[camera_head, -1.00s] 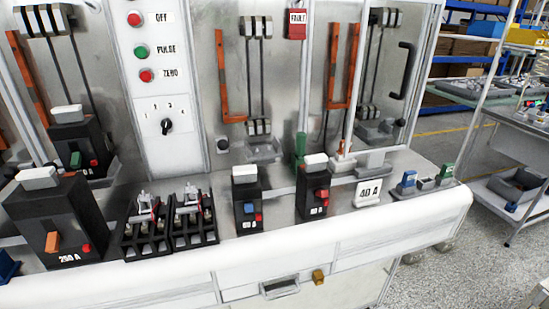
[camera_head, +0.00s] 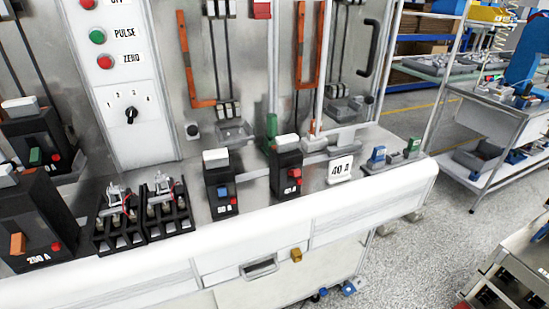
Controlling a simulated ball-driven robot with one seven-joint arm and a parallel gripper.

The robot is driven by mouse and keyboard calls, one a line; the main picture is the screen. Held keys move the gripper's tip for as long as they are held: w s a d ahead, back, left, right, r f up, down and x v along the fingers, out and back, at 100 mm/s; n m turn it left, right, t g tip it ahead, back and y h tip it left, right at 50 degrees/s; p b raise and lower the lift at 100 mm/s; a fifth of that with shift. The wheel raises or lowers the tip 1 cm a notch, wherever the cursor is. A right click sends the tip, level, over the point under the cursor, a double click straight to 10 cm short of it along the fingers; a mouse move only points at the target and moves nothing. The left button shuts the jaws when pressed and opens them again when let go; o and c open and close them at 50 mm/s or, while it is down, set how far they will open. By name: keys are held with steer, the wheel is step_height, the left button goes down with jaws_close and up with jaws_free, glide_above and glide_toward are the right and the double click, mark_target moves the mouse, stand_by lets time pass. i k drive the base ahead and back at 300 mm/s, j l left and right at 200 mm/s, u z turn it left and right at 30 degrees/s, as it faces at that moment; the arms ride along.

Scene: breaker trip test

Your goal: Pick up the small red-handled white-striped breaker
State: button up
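A small black breaker (camera_head: 286,172) with a red handle and a white block on top stands upright on the grey bench of the test station, right of centre. A white label is on its lower front; I cannot make out a white stripe. Beside it to the left stands a similar small breaker (camera_head: 220,183) with a blue handle. A white "40 A" card (camera_head: 341,170) stands just right of the red-handled breaker. My gripper is not in view.
Two black racks (camera_head: 168,208) hold small parts on the left. Larger breakers with orange (camera_head: 35,225) and green handles stand at far left. A white rounded front edge (camera_head: 300,215) borders the bench. Speckled floor (camera_head: 430,250) is open at right, before a shelf cart (camera_head: 490,120).

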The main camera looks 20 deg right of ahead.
mark_target(285, 156)
steer(key=j+z, duration=0.1)
steer(key=z, duration=0.6)
steer(key=j+z, duration=0.35)
steer(key=j, duration=0.2)
steer(key=j+z, duration=0.35)
steer(key=j, duration=0.2)
steer(key=j+z, duration=0.35)
steer(key=j, duration=0.2)
